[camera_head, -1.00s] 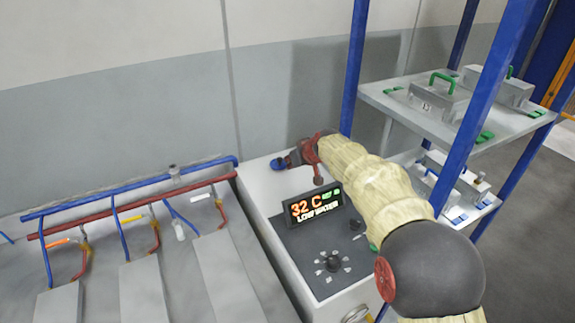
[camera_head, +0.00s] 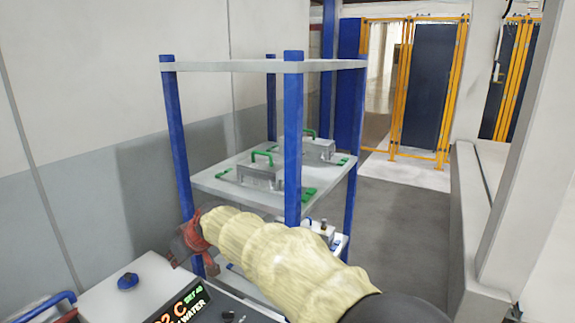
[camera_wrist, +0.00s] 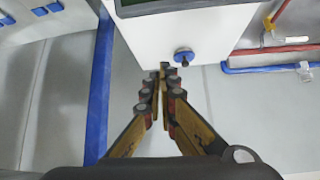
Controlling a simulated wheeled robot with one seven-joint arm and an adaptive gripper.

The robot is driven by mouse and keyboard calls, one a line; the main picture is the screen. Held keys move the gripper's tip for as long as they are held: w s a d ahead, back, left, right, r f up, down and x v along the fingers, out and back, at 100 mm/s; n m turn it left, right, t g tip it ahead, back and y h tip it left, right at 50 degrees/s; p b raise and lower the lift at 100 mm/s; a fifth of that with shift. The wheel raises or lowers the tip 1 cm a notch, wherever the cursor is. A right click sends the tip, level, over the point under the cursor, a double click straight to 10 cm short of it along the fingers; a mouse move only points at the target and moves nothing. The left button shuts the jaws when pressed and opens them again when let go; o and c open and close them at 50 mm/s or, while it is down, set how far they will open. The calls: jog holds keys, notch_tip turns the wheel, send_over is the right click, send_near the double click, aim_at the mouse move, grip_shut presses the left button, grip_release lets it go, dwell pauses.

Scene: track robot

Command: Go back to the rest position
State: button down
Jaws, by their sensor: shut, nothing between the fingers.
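My gripper (camera_head: 192,238) is at the end of my cream-sleeved arm, which reaches in from the lower right in the head view.
A blue-posted rack (camera_head: 293,140) stands close behind my arm, with green-handled metal boxes (camera_head: 262,176) on its shelf. The machine's display (camera_head: 180,305) is partly cut off. Open floor (camera_head: 400,230) lies right of the rack, before a yellow-framed gate (camera_head: 400,90).

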jog(key=s+d+r+m+t+h, duration=0.15)
jog(key=s+d, duration=0.25)
jog(key=d, duration=0.7)
jog(key=s+d+r+m+h+p, duration=0.1)
jog(key=s+d+r+m, duration=0.2)
jog(key=d, duration=0.8)
jog(key=s+d+r+m+h, duration=0.1)
jog(key=s+d+r, duration=0.3)
jog(key=d, duration=0.7)
jog(key=s+d+f+m+h, duration=0.2)
jog(key=s+d+f, duration=0.2)
jog(key=s+d, duration=0.5)
jog(key=s+d+f+m+h, duration=0.2)
jog(key=s+d+f+m, duration=0.1)
jog(key=s+d, duration=0.6)
jog(key=s+f, duration=0.1)
jog(key=s, duration=0.2)
jog(key=shift+d+m+p, duration=0.3)
jog(key=shift+m+p, duration=0.05)
jog(key=shift+p, duration=0.05)
jog(key=shift+f+g, duration=0.1)
jog(key=shift+g, duration=0.15)
